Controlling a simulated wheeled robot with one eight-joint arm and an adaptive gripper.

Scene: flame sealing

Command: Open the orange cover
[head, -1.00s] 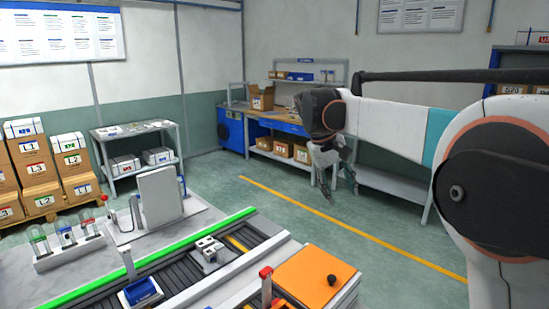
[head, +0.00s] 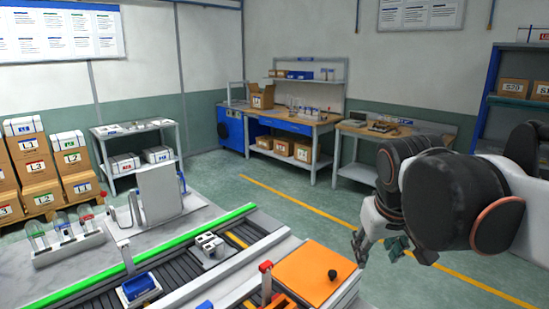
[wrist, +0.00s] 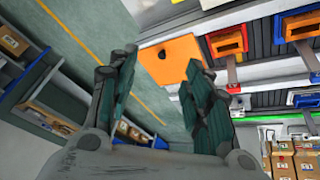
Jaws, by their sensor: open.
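The orange cover (head: 305,275) is a flat, closed-looking panel at the front right end of the workbench, with a round black knob (head: 332,275) near its right edge. In the wrist view the orange cover (wrist: 168,60) shows beyond the fingertips, with its knob (wrist: 162,54) between them. My gripper (head: 378,248) is to the right of the cover, apart from it and above the floor side of the bench. Its two fingers (wrist: 160,75) are spread open with nothing between them.
A conveyor (head: 175,270) with a green rail runs left of the cover. A red-topped post (head: 266,280) stands close to the cover's left edge. A blue tray (head: 140,288) and a grey-white part (head: 209,248) sit on the conveyor. Floor right of the bench is clear.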

